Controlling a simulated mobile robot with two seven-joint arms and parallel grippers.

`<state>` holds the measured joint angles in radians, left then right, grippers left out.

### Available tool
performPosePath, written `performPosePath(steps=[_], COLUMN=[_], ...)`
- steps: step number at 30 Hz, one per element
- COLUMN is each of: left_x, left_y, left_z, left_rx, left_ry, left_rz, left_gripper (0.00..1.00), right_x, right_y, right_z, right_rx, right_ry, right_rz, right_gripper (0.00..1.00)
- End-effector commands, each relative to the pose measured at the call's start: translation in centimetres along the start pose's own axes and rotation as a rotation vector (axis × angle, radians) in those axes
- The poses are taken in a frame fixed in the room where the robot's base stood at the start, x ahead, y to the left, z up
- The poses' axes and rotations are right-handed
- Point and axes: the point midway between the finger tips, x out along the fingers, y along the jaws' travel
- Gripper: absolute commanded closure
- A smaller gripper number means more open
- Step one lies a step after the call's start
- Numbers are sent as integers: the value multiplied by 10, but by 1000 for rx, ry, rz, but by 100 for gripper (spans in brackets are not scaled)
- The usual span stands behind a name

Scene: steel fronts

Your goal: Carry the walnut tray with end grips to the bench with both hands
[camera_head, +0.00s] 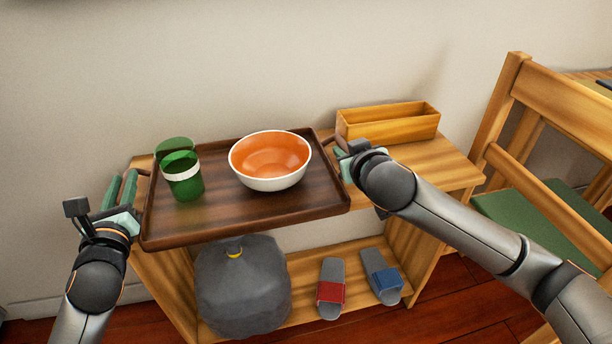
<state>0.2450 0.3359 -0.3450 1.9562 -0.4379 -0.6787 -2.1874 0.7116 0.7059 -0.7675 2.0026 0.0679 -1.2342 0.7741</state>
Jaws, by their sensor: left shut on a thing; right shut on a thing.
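The dark walnut tray (240,209) is over the top of a wooden bench (433,160) against the wall; I cannot tell whether it rests on it or hangs just above. An orange bowl with a white outside (270,161) and a green cup with a white band (183,178) stand on the tray. My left gripper (134,192) is shut on the tray's left end grip. My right gripper (338,153) is shut on the right end grip. The grips are partly hidden by the fingers. The tray looks about level.
A wooden box (388,124) stands on the bench at the back right. A grey sack (243,287) and red and blue sandals (331,290) are on the shelf below. A wooden chair with a green seat (535,215) stands close on the right. Bare bench top shows right of the tray.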

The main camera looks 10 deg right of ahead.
Motion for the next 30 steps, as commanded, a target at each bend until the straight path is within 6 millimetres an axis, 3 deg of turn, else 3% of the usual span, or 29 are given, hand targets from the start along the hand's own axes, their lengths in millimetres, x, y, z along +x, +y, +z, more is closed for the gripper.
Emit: performPosePath(steps=[2,3,10,22,30], left_x=[-1,-1,0,-3,-29], left_y=[-5,-5,-2,-1,-1], left_z=[3,-1,0,0,0], left_rx=[-4,-4,-2,0,1], left_ry=[-7,1,0,0,2], left_rz=[-14,-11,-6,-2,-3], left_gripper=[100,69,43,43,43], right_x=[-2,-2,-1,-1,-2], right_y=[-6,-7,-4,-1,1], right_z=[-4,0,0,-1,-5], right_rx=[2,1,1,0,0], right_ry=[11,3,2,1,1], right_rz=[-18,-18,-10,-3,-2], right_gripper=[100,69,44,43,43])
